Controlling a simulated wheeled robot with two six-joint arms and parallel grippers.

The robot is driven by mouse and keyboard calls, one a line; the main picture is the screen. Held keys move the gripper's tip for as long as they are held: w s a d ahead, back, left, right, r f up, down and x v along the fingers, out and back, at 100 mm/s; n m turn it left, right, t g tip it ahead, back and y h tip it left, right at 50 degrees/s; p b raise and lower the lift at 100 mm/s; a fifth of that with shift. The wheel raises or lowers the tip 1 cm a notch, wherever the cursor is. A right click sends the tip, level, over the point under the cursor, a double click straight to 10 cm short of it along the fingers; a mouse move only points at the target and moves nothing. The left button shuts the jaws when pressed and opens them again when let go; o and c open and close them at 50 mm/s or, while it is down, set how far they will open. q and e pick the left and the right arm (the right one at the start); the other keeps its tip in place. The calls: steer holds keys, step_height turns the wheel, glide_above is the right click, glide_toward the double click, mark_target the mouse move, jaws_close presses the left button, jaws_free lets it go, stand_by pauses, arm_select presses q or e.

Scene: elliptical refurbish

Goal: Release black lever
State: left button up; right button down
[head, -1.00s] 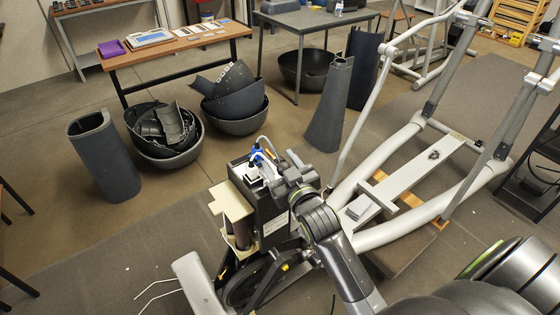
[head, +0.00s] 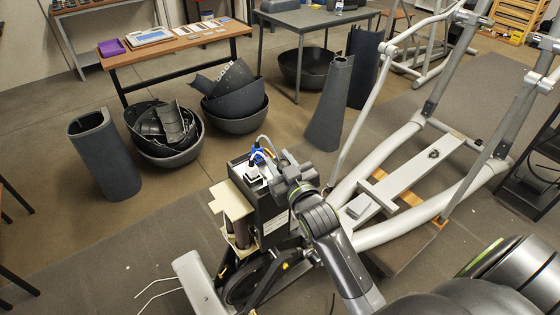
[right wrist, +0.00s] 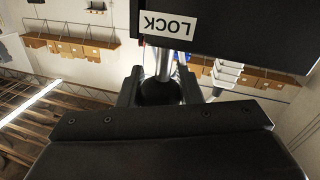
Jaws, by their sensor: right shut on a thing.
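The black lever (right wrist: 160,92) shows in the right wrist view as a dark knob on a short silver rod, below a black housing with an upside-down LOCK label (right wrist: 168,24). My right gripper (right wrist: 160,95) is shut on the lever knob, one finger on each side. In the head view my right gripper (head: 283,170) is at the top right of the black housing (head: 268,212) on the elliptical machine. My own arm and gripper hide the lever there. My left gripper is out of view.
The elliptical's pale frame (head: 385,235) extends to the right of the housing. Blue and white cables (head: 260,155) rise from the housing top. Dark curved covers (head: 105,155) and bowls (head: 235,110) stand on the floor behind. A wooden bench (head: 180,50) is farther back.

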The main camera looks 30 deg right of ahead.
steer(key=shift+r+p, duration=1.35)
steer(key=shift+r, duration=0.15)
steer(key=c, duration=1)
jaws_free()
steer(key=shift+c, duration=0.2)
steer(key=shift+f, duration=0.1)
steer(key=shift+s, duration=0.2)
steer(key=s+a+b, duration=0.1)
steer(key=s+b, duration=0.3)
steer(key=s, duration=1.3)
steer(key=shift+b, duration=0.3)
